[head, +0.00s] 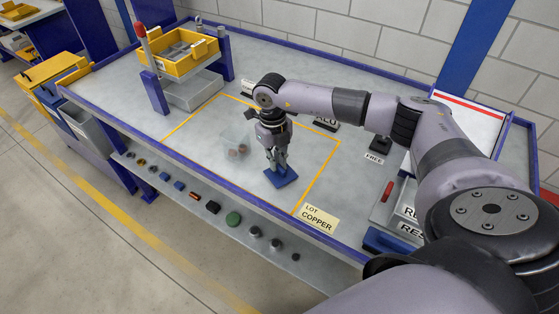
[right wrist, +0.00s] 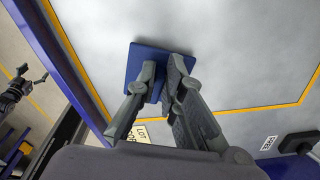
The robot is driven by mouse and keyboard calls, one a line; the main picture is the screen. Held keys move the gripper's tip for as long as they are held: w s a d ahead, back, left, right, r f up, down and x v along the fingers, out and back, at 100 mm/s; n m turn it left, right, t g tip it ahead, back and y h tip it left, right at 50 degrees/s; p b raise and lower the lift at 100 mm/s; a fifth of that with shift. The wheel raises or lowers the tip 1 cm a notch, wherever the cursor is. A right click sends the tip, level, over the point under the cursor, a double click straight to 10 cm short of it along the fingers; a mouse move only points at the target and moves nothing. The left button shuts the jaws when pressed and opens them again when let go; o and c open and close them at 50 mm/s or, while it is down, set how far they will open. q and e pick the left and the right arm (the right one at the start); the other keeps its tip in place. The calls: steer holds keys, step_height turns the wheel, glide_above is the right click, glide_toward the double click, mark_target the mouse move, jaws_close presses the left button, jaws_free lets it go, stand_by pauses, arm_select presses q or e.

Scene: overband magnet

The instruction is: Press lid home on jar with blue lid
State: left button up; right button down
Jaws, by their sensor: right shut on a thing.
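The blue lid (head: 283,178) is a flat square. My right gripper (head: 278,165) points down and is shut on it; the fingers hide the gripped part. In the right wrist view the lid (right wrist: 145,60) shows beyond the fingertips (right wrist: 163,75). A clear, see-through jar (head: 237,140) with a few brown pieces at its bottom stands to the left of the lid. The lid is apart from the jar in the picture, low over the grey table; I cannot tell whether it touches the table. A dark gripper, apparently my left (right wrist: 18,86), shows at the right wrist view's left edge, fingers spread.
A yellow line (head: 317,180) outlines the work area on the table. A "LOT COPPER" card (head: 317,219) lies at the front. A yellow bin (head: 183,62) stands on a rack at the back left. Several small parts line the lower shelf (head: 180,190).

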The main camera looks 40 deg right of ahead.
steer(key=shift+r+p, duration=1.85)
steer(key=shift+r, duration=0.9)
